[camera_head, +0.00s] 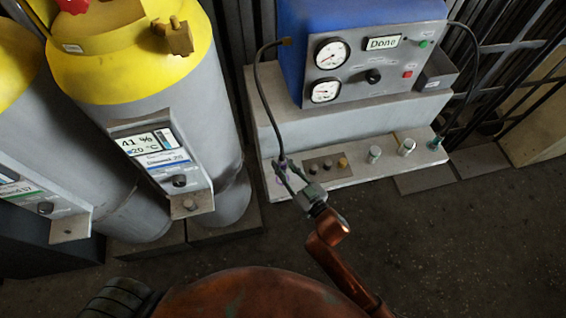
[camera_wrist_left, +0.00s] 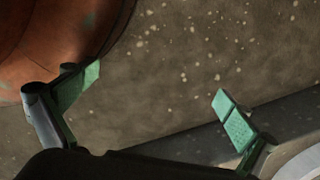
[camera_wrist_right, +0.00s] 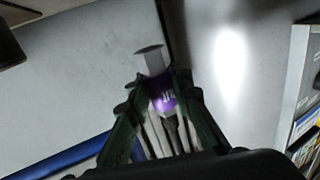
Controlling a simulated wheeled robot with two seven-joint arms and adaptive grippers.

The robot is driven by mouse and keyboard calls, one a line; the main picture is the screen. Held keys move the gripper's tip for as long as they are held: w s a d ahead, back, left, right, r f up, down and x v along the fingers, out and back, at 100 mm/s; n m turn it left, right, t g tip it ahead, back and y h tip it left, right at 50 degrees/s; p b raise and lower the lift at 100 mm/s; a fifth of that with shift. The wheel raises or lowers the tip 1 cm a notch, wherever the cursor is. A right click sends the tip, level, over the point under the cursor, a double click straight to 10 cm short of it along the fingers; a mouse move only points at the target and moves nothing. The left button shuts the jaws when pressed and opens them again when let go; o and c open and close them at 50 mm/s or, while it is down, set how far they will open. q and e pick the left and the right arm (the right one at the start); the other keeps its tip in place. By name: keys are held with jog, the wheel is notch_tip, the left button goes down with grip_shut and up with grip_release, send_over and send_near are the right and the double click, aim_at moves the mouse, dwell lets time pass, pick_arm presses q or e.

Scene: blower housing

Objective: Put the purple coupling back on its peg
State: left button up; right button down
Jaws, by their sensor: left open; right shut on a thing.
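The purple coupling (camera_wrist_right: 163,101) is between the green fingers of my right gripper (camera_wrist_right: 156,84) in the right wrist view. A pale flanged end (camera_wrist_right: 151,60) projects beyond the fingertips. In the head view my right gripper (camera_head: 290,170) is shut on the coupling at the left end of the machine's ledge, and little purple shows. The coupling's hose (camera_head: 262,100) arches up to the blue machine. I cannot tell which fitting is its peg, or whether the coupling touches one. My left gripper (camera_wrist_left: 158,84) is open and empty above the floor in the left wrist view.
The blue machine (camera_head: 294,50) has two gauges and a display reading "Done". Its ledge (camera_head: 345,183) carries a brown plate (camera_head: 324,166) with small fittings, two metal pegs (camera_head: 374,154) (camera_head: 407,147) and a green coupling (camera_head: 437,143). Yellow-topped grey cylinders (camera_head: 165,95) stand at the left.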

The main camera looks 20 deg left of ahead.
jog(key=shift+f+b, duration=0.8)
jog(key=shift+f, duration=0.15)
jog(key=shift+f+b, duration=0.9)
pick_arm(q)
jog(key=w+d+r, duration=0.2)
jog(key=w+r, duration=0.2)
jog(key=r, duration=0.5)
jog(key=shift+d+r, duration=0.2)
pick_arm(e)
jog(key=shift+r, duration=0.1)
pick_arm(q)
jog(key=shift+w+r+p, duration=0.2)
jog(key=shift+r+p, duration=0.15)
jog(key=shift+p, duration=0.1)
pick_arm(e)
jog(key=shift+d, duration=0.1)
pick_arm(q)
jog(key=shift+s+f+b, duration=0.2)
jog(key=shift+f+b, duration=0.2)
jog(key=shift+f, duration=0.05)
pick_arm(e)
jog(key=shift+f, duration=1.45)
jog(key=c, duration=1.7)
grip_release()
jog(key=shift+o, duration=0.2)
jog(key=shift+f, duration=0.1)
